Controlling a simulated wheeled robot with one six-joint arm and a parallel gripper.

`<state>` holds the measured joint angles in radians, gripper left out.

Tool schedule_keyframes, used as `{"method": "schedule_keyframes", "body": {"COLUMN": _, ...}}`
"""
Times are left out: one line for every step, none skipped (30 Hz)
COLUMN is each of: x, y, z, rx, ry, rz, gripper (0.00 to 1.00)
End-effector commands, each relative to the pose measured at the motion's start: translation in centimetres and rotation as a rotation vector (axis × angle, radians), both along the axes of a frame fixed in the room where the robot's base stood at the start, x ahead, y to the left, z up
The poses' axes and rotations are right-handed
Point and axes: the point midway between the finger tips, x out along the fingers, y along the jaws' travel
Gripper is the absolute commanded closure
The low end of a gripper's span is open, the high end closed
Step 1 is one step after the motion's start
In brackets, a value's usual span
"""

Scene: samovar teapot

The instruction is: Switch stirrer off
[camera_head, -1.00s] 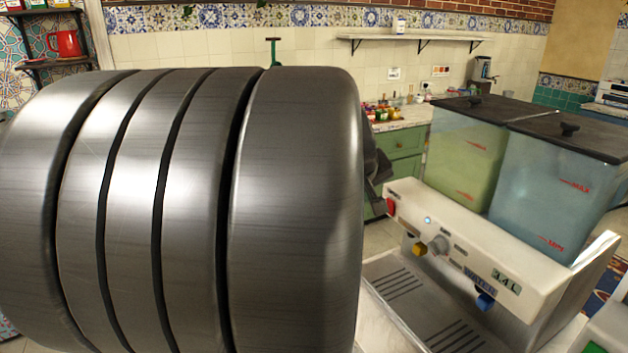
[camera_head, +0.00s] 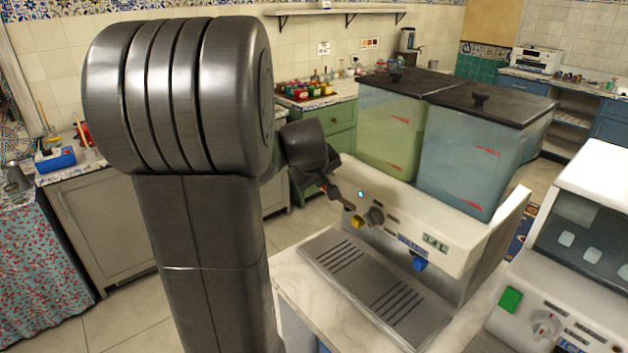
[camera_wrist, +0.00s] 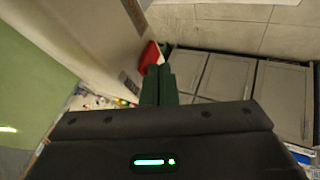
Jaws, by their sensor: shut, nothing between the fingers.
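The drink dispenser (camera_head: 455,225) has a white front panel, with a green tank (camera_head: 388,130) and a blue tank (camera_head: 465,155) on top. My gripper (camera_head: 346,202) is shut and empty at the panel's left end. In the head view it mostly hides the red switch. I cannot read which control is the stirrer's.
A yellow tap (camera_head: 357,221) and a blue tap (camera_head: 419,264) stick out above the drip tray (camera_head: 365,285). Another white machine (camera_head: 570,270) stands close on the right. Open floor (camera_head: 135,312) lies to the left.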

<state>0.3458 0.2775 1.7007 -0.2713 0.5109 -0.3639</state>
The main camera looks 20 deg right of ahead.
Motion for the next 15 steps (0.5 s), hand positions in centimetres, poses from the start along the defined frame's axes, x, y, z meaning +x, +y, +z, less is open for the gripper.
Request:
{"method": "schedule_keyframes", "body": {"x": 0.0, "y": 0.01, "z": -0.01, "rx": 0.0, "ry": 0.0, "rz": 0.0, "gripper": 1.0}}
{"method": "schedule_keyframes", "body": {"x": 0.0, "y": 0.01, "z": -0.02, "rx": 0.0, "ry": 0.0, "rz": 0.0, "gripper": 1.0}}
{"method": "schedule_keyframes", "body": {"x": 0.0, "y": 0.02, "z": -0.01, "rx": 0.0, "ry": 0.0, "rz": 0.0, "gripper": 1.0}}
{"method": "schedule_keyframes", "body": {"x": 0.0, "y": 0.02, "z": -0.01, "rx": 0.0, "ry": 0.0, "rz": 0.0, "gripper": 1.0}}
{"method": "schedule_keyframes", "body": {"x": 0.0, "y": 0.02, "z": -0.01, "rx": 0.0, "ry": 0.0, "rz": 0.0, "gripper": 1.0}}
{"method": "schedule_keyframes", "body": {"x": 0.02, "y": -0.04, "z": 0.03, "rx": 0.0, "ry": 0.0, "rz": 0.0, "gripper": 1.0}}
{"method": "schedule_keyframes", "body": {"x": 0.06, "y": -0.18, "z": 0.1, "rx": 0.001, "ry": 0.0, "rz": -0.001, "gripper": 1.0}}
{"method": "schedule_keyframes", "body": {"x": 0.13, "y": -0.41, "z": 0.2, "rx": 0.0, "ry": 0.0, "rz": -0.002, "gripper": 1.0}}
{"method": "schedule_keyframes", "body": {"x": 0.25, "y": -0.81, "z": 0.36, "rx": 0.0, "ry": 0.001, "rz": -0.002, "gripper": 1.0}}
{"method": "schedule_keyframes", "body": {"x": 0.26, "y": -0.78, "z": 0.28, "rx": -0.001, "ry": 0.001, "rz": -0.001, "gripper": 1.0}}
{"method": "schedule_keyframes", "body": {"x": 0.25, "y": -0.72, "z": 0.23, "rx": -0.001, "ry": 0.0, "rz": 0.0, "gripper": 1.0}}
{"method": "schedule_keyframes", "body": {"x": 0.24, "y": -0.7, "z": 0.22, "rx": -0.001, "ry": 0.0, "rz": 0.0, "gripper": 1.0}}
{"method": "schedule_keyframes", "body": {"x": 0.25, "y": -0.69, "z": 0.22, "rx": -0.001, "ry": 0.0, "rz": 0.0, "gripper": 1.0}}
{"method": "schedule_keyframes", "body": {"x": 0.25, "y": -0.7, "z": 0.23, "rx": -0.001, "ry": 0.0, "rz": 0.0, "gripper": 1.0}}
{"method": "schedule_keyframes", "body": {"x": 0.26, "y": -0.7, "z": 0.24, "rx": -0.001, "ry": 0.0, "rz": 0.0, "gripper": 1.0}}
